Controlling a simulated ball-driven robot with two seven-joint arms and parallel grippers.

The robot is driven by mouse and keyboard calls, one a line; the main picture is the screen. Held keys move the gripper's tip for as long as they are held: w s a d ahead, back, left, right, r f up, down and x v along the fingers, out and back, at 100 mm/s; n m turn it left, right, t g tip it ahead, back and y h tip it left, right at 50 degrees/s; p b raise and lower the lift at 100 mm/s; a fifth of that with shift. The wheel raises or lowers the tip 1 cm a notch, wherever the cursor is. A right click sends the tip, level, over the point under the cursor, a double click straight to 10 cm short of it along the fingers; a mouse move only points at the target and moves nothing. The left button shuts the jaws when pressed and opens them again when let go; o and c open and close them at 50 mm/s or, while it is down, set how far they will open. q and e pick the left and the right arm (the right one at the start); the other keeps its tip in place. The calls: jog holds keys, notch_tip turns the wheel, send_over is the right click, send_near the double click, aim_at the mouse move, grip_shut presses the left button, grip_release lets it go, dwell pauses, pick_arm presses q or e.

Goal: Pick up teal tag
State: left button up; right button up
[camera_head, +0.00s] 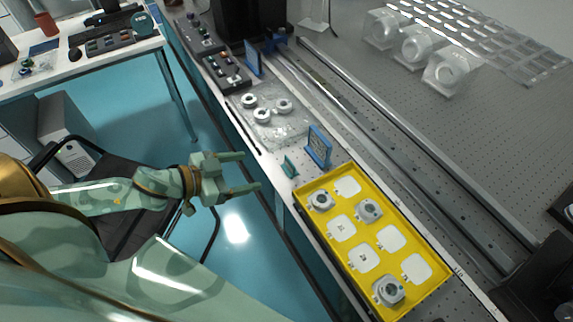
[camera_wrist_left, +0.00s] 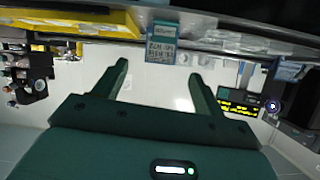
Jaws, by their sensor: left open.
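The teal tag (camera_head: 289,166) stands at the near edge of the optical table, just left of the yellow tray's corner. In the left wrist view the teal tag (camera_wrist_left: 162,45) shows its lettered face, straight ahead and between the lines of the two fingers. My left gripper (camera_head: 250,171) is open and empty, left of the tag and apart from it, with its fingers pointing towards it. The fingers also show in the left wrist view (camera_wrist_left: 159,72), spread apart. My right gripper is not in view.
A yellow tray (camera_head: 424,301) with white pads and several round mounts lies right of the tag. A larger blue framed plate (camera_head: 319,147) stands close behind the tag. A clear tray with ring parts (camera_head: 268,112) lies farther back. Floor (camera_head: 236,228) lies open below the gripper.

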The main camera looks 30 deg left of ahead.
aim_at(289, 162)
pick_arm(q)
jog(key=shift+n, duration=0.6)
jog(key=b+x, duration=0.2)
jog(key=x, duration=0.3)
jog(key=b+x, duration=0.2)
jog(key=x, duration=0.4)
jog(key=shift+a+f, duration=0.2)
jog(key=shift+f, duration=0.05)
jog(key=b+x, duration=0.1)
jog(key=x, duration=0.1)
jog(key=b+x, duration=0.1)
jog(key=x, duration=0.1)
jog(key=shift+w+f, duration=0.3)
jog(key=shift+w, duration=0.05)
jog(key=shift+w+d, duration=0.15)
jog(key=shift+w, duration=0.1)
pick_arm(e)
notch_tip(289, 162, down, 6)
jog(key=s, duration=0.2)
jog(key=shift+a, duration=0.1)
pick_arm(q)
jog(key=c, duration=1.1)
